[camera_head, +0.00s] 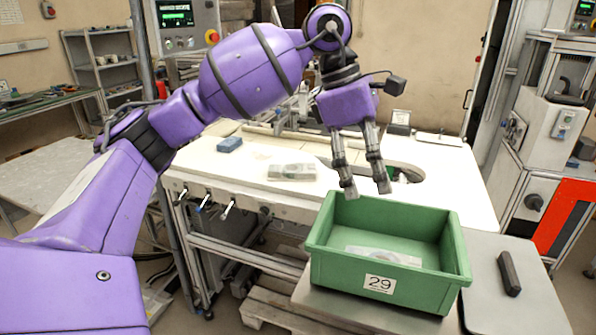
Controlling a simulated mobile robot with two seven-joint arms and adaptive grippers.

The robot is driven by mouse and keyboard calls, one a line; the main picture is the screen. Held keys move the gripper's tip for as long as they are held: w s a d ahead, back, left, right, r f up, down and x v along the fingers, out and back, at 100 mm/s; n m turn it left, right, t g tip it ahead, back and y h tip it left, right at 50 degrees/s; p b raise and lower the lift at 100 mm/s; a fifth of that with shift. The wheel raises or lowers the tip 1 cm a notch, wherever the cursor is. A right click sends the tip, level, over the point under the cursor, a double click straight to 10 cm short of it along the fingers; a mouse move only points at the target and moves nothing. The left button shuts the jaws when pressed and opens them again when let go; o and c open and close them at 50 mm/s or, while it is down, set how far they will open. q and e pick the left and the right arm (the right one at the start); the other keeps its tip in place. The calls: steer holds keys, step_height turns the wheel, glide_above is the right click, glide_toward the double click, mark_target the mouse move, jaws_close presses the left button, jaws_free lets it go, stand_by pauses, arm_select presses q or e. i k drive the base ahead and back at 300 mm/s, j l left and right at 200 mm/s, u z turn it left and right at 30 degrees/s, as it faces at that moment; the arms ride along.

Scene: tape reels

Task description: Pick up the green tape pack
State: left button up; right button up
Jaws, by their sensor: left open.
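A green bin (335,272) with a label reading 29 stands on a grey surface at the front. A flat, clear-whitish pack (385,256) lies on its floor, partly hidden by the front wall. A similar pale, clear pack (292,171) lies on the white table. I cannot tell from the colour which pack is the green tape pack. My left gripper (366,189) points down, open and empty, over the bin's back rim in the picture, apart from both packs. My right gripper is out of view.
The white table (262,158) holds a blue block (229,144) and has a rounded cutout at its right. A dark bar (509,273) lies on the grey surface (530,305) right of the bin. A machine with a red-orange panel (563,215) stands at the right.

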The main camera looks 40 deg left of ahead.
mark_target(282, 173)
steer(key=i+j+u, duration=0.1)
steer(key=i+j, duration=0.95)
